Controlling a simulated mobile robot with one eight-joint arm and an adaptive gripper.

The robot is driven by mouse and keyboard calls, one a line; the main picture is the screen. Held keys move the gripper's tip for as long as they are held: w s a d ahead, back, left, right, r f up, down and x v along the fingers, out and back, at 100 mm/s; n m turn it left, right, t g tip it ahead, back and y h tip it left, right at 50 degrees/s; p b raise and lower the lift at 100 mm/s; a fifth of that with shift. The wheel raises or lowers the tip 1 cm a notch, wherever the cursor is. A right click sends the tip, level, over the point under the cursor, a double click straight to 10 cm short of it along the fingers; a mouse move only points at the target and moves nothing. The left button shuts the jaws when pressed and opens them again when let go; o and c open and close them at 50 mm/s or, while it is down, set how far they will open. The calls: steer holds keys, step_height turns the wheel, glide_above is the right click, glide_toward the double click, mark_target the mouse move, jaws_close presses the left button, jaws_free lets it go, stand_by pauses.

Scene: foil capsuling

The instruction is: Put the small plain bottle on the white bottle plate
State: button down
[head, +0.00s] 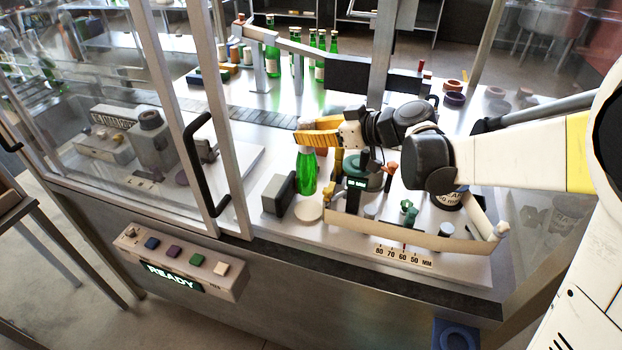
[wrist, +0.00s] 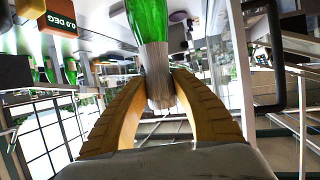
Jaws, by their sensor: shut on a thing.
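The small plain bottle (head: 307,175) is green, without a visible label, and has a pale grey neck covering. It hangs upright below my gripper (head: 318,131). In the wrist view, both yellow fingers of my gripper (wrist: 160,95) are shut on the neck of the bottle (wrist: 149,22). The round white bottle plate (head: 308,211) lies on the machine deck, just in front of and below the bottle in the head view. The plate looks empty. I cannot tell the exact gap between the bottle's base and the deck.
A dark grey block (head: 279,194) stands left of the plate. A beige curved rail (head: 400,236) and a small green knob (head: 408,208) are to the right. Several labelled green bottles (head: 320,58) stand at the back. A glass door with a black handle (head: 207,165) is at left.

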mark_target(314, 158)
step_height(314, 158, down, 3)
steer(key=shift+s+a+f+b, duration=0.1)
steer(key=shift+b, duration=0.2)
step_height(314, 158, down, 4)
steer(key=shift+f+b, duration=0.1)
steer(key=shift+b, duration=0.5)
steer(key=c, duration=1.5)
jaws_free()
steer(key=shift+f, duration=0.1)
steer(key=o, duration=0.4)
